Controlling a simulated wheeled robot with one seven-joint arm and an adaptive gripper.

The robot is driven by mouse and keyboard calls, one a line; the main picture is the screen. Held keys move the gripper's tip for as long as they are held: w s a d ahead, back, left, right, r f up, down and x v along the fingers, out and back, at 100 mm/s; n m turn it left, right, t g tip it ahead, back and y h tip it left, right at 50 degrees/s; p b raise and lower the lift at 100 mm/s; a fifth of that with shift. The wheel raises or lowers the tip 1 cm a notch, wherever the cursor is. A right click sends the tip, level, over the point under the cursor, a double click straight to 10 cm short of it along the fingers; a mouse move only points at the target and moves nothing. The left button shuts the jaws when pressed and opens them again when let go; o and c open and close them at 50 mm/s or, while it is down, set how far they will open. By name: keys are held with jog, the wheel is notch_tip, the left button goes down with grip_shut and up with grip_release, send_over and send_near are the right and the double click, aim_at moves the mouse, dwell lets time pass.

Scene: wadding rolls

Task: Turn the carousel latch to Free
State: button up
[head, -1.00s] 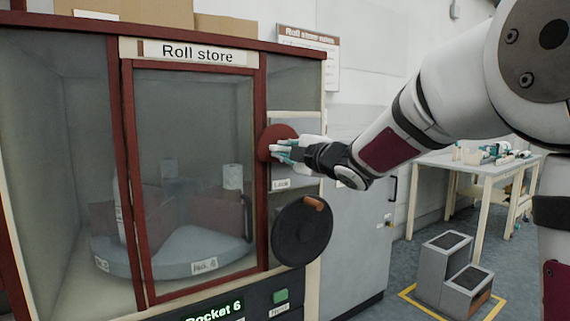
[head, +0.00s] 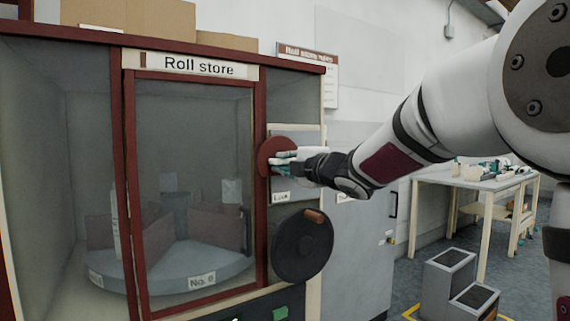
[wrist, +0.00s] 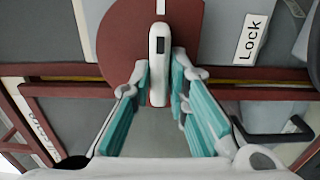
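The carousel latch is a dark red disc (head: 272,156) on the front of the roll store, right of its glass door. In the wrist view the disc (wrist: 192,50) carries a pale upright handle (wrist: 159,58) with a dark slot. A Lock label (wrist: 253,38) is at the upper right; no Free label is readable. My gripper (wrist: 160,66) has a teal-padded finger on each side of the handle, close against it, and looks shut on it. In the head view my gripper (head: 284,160) hides part of the disc. The carousel (head: 165,270) is behind the glass.
A black round handwheel (head: 301,250) with an orange-brown knob is just below the latch. The red-framed door (head: 128,190) is to the left. A grey step stool (head: 447,275) and a worktable (head: 475,182) stand at the right.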

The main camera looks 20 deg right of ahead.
jog(key=shift+o, duration=1)
jog(key=v, duration=1.2)
